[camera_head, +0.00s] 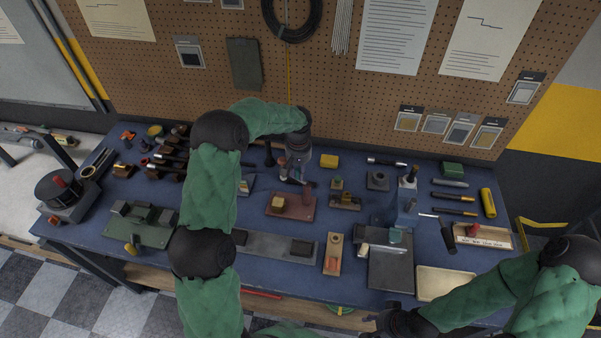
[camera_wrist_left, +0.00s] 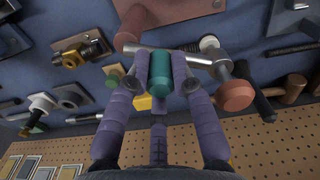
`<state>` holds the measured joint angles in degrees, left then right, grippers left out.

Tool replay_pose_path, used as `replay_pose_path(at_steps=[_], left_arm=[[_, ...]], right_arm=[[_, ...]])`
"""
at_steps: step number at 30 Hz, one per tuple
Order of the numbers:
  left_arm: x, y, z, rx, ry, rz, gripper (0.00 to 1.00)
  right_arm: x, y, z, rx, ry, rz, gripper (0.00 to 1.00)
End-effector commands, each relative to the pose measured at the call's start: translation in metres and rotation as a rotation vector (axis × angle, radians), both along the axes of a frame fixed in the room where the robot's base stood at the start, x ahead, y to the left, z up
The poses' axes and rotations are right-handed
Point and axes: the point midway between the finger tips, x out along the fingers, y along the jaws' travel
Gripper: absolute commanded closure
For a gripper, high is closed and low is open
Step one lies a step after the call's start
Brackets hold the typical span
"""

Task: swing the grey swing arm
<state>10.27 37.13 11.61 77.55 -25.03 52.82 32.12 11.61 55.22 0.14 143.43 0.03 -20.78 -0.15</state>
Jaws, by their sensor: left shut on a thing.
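The grey swing arm (camera_wrist_left: 212,62) shows in the left wrist view as a metal bar running right from the fingers. A teal cylindrical knob (camera_wrist_left: 160,75) sits at its left part, and an orange-brown round end piece (camera_wrist_left: 235,95) lies below its right end. My left gripper (camera_wrist_left: 160,66) has its two fingers on either side of the teal knob, shut on it. In the head view my left gripper (camera_head: 296,172) is over the back middle of the bench and hides most of the arm. My right gripper (camera_head: 388,321) is low at the front edge, its fingers unclear.
A reddish-brown plate (camera_head: 299,212) with a yellow block stands just in front of my left gripper. A yellow block (camera_head: 329,161) lies to its right. Several small fixtures crowd the blue bench. A pegboard (camera_head: 340,90) rises behind.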

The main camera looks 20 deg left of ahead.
Motion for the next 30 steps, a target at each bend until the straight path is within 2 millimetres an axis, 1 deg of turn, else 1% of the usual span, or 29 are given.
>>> replay_pose_path(at_steps=[1, 3, 18, 24, 30], left_arm=[[0.000, 0.003, 0.000, 0.003, -0.008, 0.045, 1.00], [-0.003, 0.003, 0.000, 0.003, -0.008, 0.111, 1.00], [-0.020, 0.002, 0.001, 0.002, -0.009, 0.568, 1.00], [-0.025, 0.000, 0.002, 0.001, -0.008, 0.703, 1.00], [-0.028, -0.002, 0.002, 0.002, -0.006, 0.790, 1.00]], right_arm=[[0.000, 0.000, -0.006, 0.000, 0.000, 0.000, 0.60], [0.000, 0.000, -0.009, 0.000, 0.000, 0.000, 0.60], [0.000, 0.000, -0.033, 0.000, 0.000, 0.000, 0.60], [0.000, 0.000, -0.038, 0.000, 0.000, 0.000, 0.60], [0.000, 0.000, -0.042, 0.000, 0.000, 0.000, 0.60]])
